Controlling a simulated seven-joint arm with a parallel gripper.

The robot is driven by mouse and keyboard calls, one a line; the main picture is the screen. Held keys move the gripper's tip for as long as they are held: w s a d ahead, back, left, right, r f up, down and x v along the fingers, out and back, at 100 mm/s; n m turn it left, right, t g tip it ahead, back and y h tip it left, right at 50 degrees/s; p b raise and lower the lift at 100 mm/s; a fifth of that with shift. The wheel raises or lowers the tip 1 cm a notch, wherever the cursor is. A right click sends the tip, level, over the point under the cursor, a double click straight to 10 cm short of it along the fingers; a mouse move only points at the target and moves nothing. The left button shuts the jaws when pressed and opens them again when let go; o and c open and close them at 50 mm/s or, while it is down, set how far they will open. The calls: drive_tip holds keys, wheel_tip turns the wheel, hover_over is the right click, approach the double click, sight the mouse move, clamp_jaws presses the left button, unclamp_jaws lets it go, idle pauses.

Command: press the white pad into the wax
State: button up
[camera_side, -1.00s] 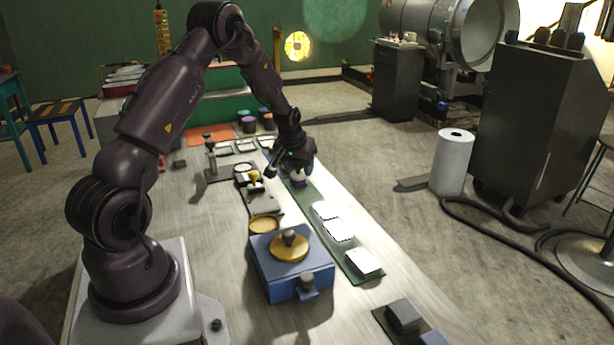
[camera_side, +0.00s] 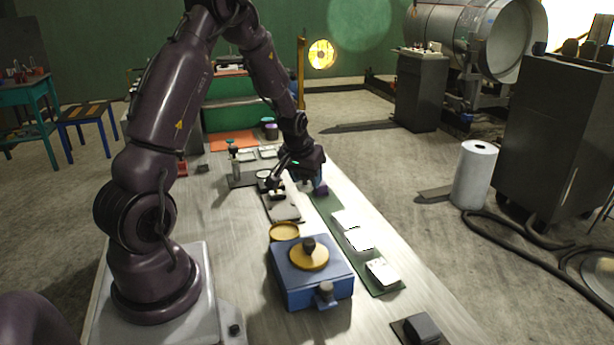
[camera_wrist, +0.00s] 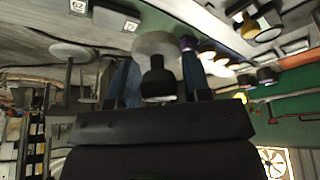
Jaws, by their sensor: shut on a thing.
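My gripper (camera_side: 312,182) is low over the far part of the bench, by the green strip (camera_side: 328,204). In the wrist view its two blue fingers (camera_wrist: 156,84) close on a black knob. The knob stands on a pale round disc (camera_wrist: 155,44), which looks like the white pad. The pad's underside is hidden, so I cannot tell whether it touches anything. A small purple piece (camera_side: 320,189) shows at the gripper in the side view. The wax is not clear; a shallow yellow round dish (camera_side: 285,231) stands nearer on the bench.
A blue box (camera_side: 312,284) with a gold knobbed disc stands in front. White tiles (camera_side: 383,272) lie along the green strip. A dark stand (camera_side: 240,180) and several coloured pots (camera_side: 270,131) are farther back. A dark block (camera_side: 421,328) sits at the front right.

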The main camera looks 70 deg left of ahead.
drive_tip(key=shift+s+a, duration=0.15)
drive_tip(key=shift+s, duration=0.15)
hover_over(288, 229)
wheel_tip(288, 229, down, 3)
drive_tip(key=shift+s+d, duration=0.55)
drive_tip(key=shift+d, duration=0.05)
drive_tip(key=shift+w+f, duration=0.1)
drive_tip(key=shift+f, duration=2.8)
drive_tip(key=shift+f, duration=0.6)
wheel_tip(288, 229, up, 7)
